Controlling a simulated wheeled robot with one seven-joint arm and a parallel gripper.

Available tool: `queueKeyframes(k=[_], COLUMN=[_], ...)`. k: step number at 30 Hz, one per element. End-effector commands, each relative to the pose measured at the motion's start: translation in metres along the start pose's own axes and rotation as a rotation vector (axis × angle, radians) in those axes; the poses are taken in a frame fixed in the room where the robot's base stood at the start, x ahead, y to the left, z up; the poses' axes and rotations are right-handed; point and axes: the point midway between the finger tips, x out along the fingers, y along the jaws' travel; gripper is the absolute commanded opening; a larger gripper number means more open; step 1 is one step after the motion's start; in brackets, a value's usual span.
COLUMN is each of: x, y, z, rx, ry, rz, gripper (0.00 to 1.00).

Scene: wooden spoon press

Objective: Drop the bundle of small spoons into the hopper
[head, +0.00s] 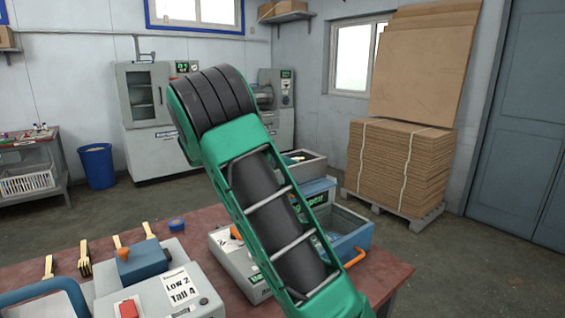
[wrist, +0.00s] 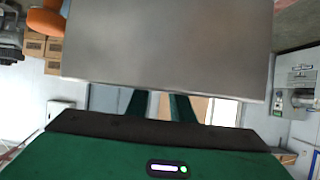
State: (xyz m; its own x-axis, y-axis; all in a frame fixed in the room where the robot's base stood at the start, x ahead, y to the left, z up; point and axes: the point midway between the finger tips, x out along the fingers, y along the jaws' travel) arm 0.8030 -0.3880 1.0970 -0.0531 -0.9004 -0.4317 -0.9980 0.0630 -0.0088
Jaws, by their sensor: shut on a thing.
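In the wrist view the two green fingers of my gripper (wrist: 160,105) point up the picture. A broad flat grey face (wrist: 165,45) covers their tips. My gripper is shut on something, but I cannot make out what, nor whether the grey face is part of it. In the head view my arm hides the gripper. No bundle of small spoons shows clearly. A blue box with a green label (head: 317,190) stands behind my arm, with an open grey bin (head: 312,166) behind it. I cannot tell which container is the hopper.
An open blue-grey bin (head: 358,238) with an orange handle (head: 355,258) sits right of my arm. Wooden utensils (head: 84,263) lie at the left of the red table (head: 205,218), near a grey machine (head: 178,290). A cardboard stack (head: 400,165) stands behind.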

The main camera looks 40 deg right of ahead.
Motion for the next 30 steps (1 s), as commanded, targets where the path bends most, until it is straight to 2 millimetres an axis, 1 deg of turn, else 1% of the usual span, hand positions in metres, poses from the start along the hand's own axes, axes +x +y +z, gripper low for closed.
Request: queueKeyframes(k=[5, 6, 8, 9, 17, 20, 22, 23, 26, 30], x=[0.001, 0.001, 0.002, 0.002, 0.001, 0.000, -0.003, -0.006, -0.025, -0.055], y=[0.000, 0.000, 0.000, 0.000, 0.000, 0.000, 0.000, 0.000, -0.001, -0.001], z=[0.003, 0.003, 0.002, 0.002, 0.002, -0.002, -0.009, -0.011, -0.009, -0.009], rx=[0.000, 0.000, 0.000, 0.000, 0.000, 0.002, 0.003, 0.003, 0.000, 0.001], ry=[0.000, 0.000, 0.000, 0.000, 0.000, 0.000, 0.000, -0.001, 0.000, 0.000], rz=[0.000, 0.000, 0.000, 0.000, 0.001, 0.000, 0.000, -0.001, -0.003, -0.003], gripper=[0.00, 0.23, 0.38, 0.39, 0.39, 0.39, 0.39, 0.39, 0.39, 0.39])
